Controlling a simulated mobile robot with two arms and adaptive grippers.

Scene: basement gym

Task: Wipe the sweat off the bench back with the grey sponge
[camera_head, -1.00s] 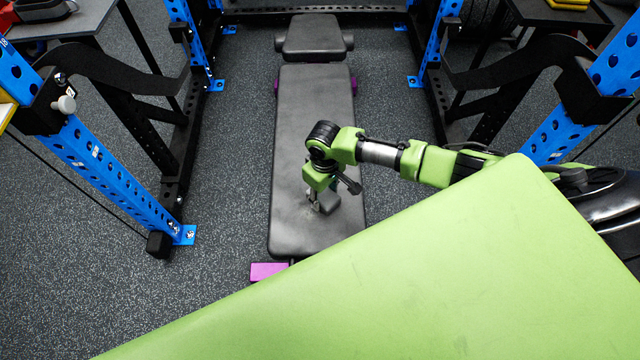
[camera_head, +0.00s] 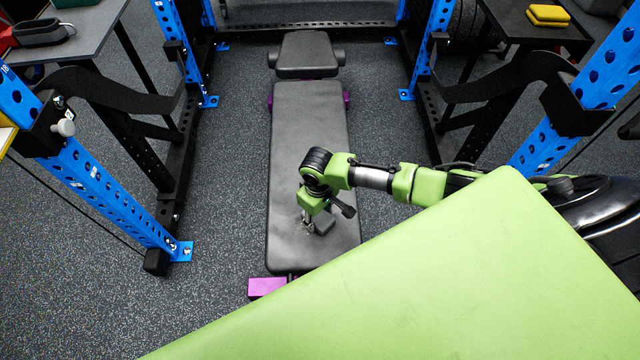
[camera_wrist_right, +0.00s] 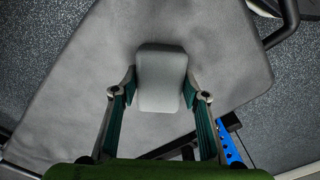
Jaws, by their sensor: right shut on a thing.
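The bench back (camera_head: 306,130) is a long black pad running away from me in the head view. Faint mottling shows on its surface, but I cannot tell whether it is sweat. My right gripper (camera_head: 313,222) is low over the near part of the pad, pointing down. In the right wrist view the right gripper (camera_wrist_right: 160,92) is shut on the grey sponge (camera_wrist_right: 160,75), a rounded block between its two fingers. The sponge is against or just above the pad (camera_wrist_right: 90,90); I cannot tell which. The left gripper is not in view.
Blue rack uprights (camera_head: 110,190) stand on both sides of the bench. The bench seat (camera_head: 306,52) is at the far end. A yellow block (camera_head: 548,15) lies on a dark table at the upper right. A purple foot (camera_head: 267,287) sticks out at the near end.

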